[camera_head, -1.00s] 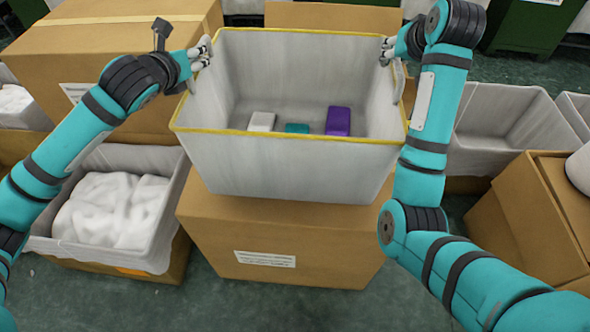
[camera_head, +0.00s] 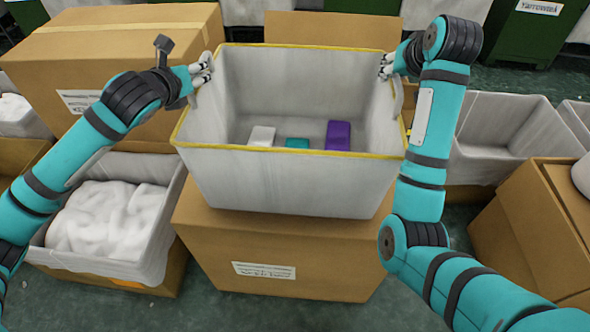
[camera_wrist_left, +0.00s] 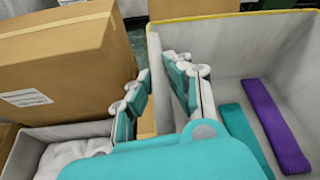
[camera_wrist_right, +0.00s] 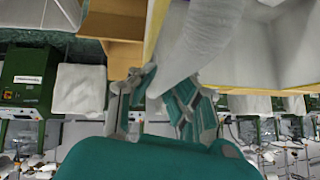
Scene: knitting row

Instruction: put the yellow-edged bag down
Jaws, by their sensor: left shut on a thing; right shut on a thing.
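The yellow-edged bag (camera_head: 290,180) is a grey, open-topped, box-shaped bag with a yellow rim. It is upright over a cardboard box (camera_head: 285,245); I cannot tell whether its base touches the box. My right gripper (camera_head: 388,68) is shut on the right side, where a pale strap hangs. Its fingers also show in the right wrist view (camera_wrist_right: 160,95).
A grey-lined bin (camera_head: 165,230) with white cloth stands at left, below a large cardboard box (camera_head: 120,50). Another grey bin (camera_head: 500,130) and a cardboard box (camera_head: 540,225) are at right. Green floor (camera_head: 200,310) shows in front.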

